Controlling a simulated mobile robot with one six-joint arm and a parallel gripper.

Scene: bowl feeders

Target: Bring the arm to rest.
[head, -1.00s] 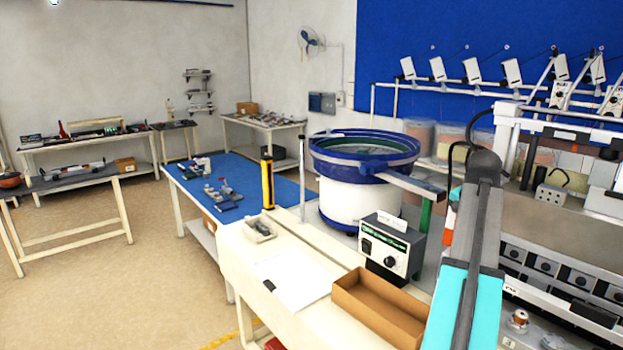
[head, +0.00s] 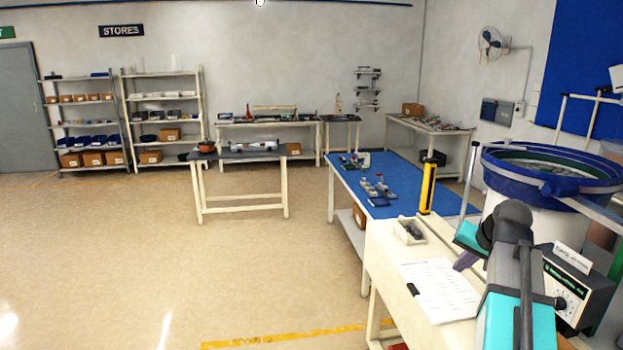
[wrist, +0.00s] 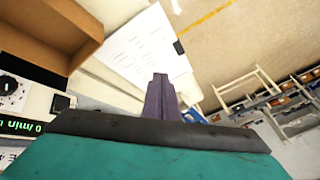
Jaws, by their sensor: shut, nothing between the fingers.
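The sheet also shows in the wrist view (wrist: 138,52). My turquoise and dark grey arm rises from the lower right edge and partly hides the control box (head: 568,290).
A blue and white bowl feeder (head: 540,178) stands behind my arm. A yellow post (head: 427,187) and a small tray of parts (head: 410,232) stand on the bench. An open cardboard box (wrist: 45,30) is close by in the wrist view. Open floor (head: 230,265) lies to the left.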

